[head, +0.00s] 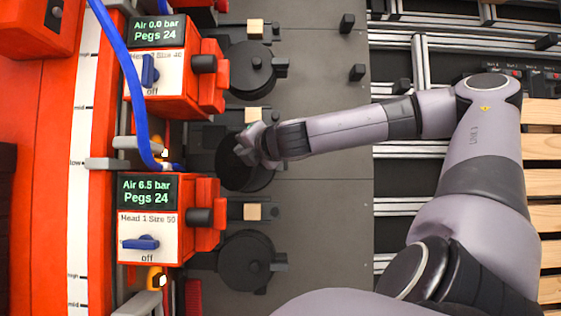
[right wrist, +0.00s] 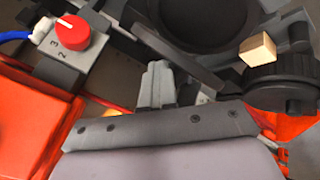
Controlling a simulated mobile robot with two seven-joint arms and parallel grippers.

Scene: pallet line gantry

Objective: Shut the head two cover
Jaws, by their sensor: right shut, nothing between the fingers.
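The head two unit, labelled "Head 2 Size 40" (head: 157,70), is a red box with a dark display and a blue switch marked off. A dark round cover (head: 250,70) with a small knob lies to its right. Below it is another dark round part (head: 243,178), partly hidden by my right gripper (head: 252,147). I cannot tell which round part is the head two cover. In the right wrist view my right gripper (right wrist: 158,84) is shut and empty, beside a dark round part (right wrist: 205,15) with a grey rim. My left gripper is not in view.
The head one unit (head: 150,220) stands below, with a dark round cover (head: 246,262) beside it. Small wooden blocks (head: 255,29) sit by the round parts. A red dial (right wrist: 72,33) is near the gripper.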

